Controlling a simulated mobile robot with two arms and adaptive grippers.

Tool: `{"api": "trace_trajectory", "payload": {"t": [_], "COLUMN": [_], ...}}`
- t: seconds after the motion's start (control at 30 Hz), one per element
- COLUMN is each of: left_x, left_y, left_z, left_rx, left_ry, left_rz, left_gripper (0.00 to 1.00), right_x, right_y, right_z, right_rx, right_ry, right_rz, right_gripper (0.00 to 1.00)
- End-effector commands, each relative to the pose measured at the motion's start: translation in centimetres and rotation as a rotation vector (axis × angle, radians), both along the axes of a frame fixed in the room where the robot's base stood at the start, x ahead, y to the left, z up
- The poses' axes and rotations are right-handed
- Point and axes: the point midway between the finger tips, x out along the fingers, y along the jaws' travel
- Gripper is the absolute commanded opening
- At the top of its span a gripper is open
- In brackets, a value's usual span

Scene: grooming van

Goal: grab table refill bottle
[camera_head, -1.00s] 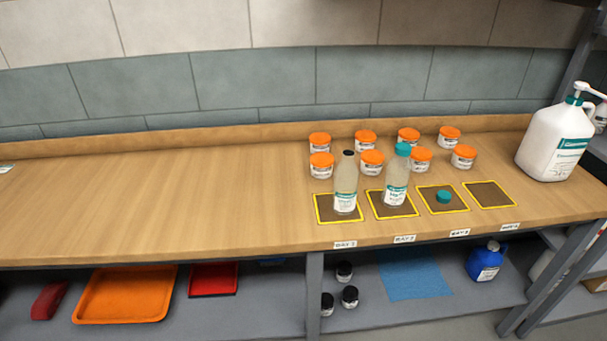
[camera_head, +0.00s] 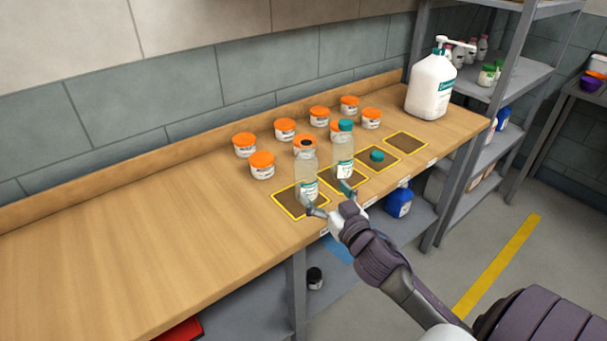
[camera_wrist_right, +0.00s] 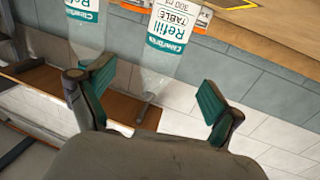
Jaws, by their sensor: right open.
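Two clear bottles with white and teal labels stand upright on yellow-edged mats: a dark-capped bottle (camera_head: 307,175) on the left and a teal-capped bottle (camera_head: 343,158) on the right. The upside-down right wrist view shows a bottle labelled "Refill TABLE" (camera_wrist_right: 172,28), apparently the dark-capped one, and another "Refill" bottle (camera_wrist_right: 85,28) left of it, its lower label cut off. My right gripper (camera_head: 333,200) is open and empty at the counter's front edge, in front of the bottles. In the wrist view its fingers (camera_wrist_right: 157,97) are spread, with the TABLE bottle ahead between them. My left gripper is out of view.
Several orange-lidded jars (camera_head: 262,166) stand behind the bottles. A loose teal cap (camera_head: 377,155) lies on a mat to the right. A large white pump jug (camera_head: 430,87) stands at the counter's right end. The counter's left part (camera_head: 150,240) is clear.

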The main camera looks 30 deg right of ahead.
Motion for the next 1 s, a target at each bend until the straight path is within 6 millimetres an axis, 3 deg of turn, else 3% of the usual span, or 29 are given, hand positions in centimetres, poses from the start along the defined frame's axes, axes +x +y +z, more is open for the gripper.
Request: {"api": "trace_trajectory", "payload": {"t": [0.1, 0.37, 0.63, 0.97, 1.0], "left_x": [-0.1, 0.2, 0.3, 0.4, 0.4], "left_y": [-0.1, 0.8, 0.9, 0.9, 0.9], "left_z": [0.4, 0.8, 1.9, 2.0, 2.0], "left_rx": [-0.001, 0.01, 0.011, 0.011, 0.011], "left_ry": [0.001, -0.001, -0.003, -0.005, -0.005], "left_rz": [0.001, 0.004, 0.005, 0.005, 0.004], "left_gripper": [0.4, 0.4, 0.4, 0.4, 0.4], "right_x": [2.1, 4.0, 7.8, 8.6, 8.6], "right_y": [-0.3, -0.6, -1.1, -1.1, -1.1], "right_z": [0.2, 0.3, 0.8, 0.6, 0.6], "right_rx": [-0.002, -0.001, -0.002, -0.001, -0.001], "right_ry": [-0.002, 0.0, 0.001, 0.001, 0.001], "right_rz": [0.0, -0.001, -0.001, 0.0, 0.0], "right_gripper": [0.92, 0.92, 0.92, 0.92, 0.87]}}
